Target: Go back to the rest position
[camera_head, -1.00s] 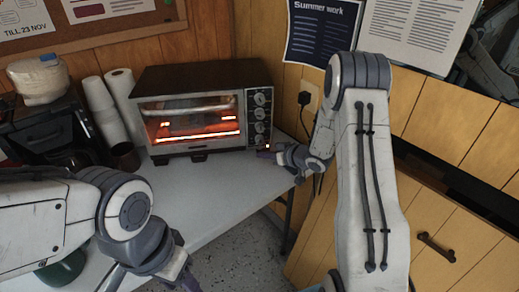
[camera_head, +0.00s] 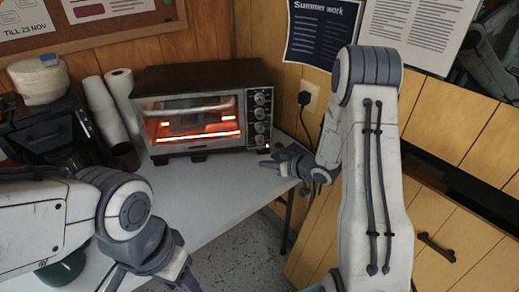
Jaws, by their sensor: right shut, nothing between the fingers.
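My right gripper (camera_head: 271,158) is shut and empty, in front of the right lower corner of the toaster oven (camera_head: 203,108). A small gap seems to lie between its fingertips and the oven's control panel. The oven's elements glow orange and its door is closed. My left gripper (camera_head: 188,282) is low at the bottom edge, cut off by the frame, so its fingers hardly show.
The pale table (camera_head: 215,190) is bare in front of the oven. Wooden drawers (camera_head: 440,230) are at the right, and a wall socket (camera_head: 310,95) is behind.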

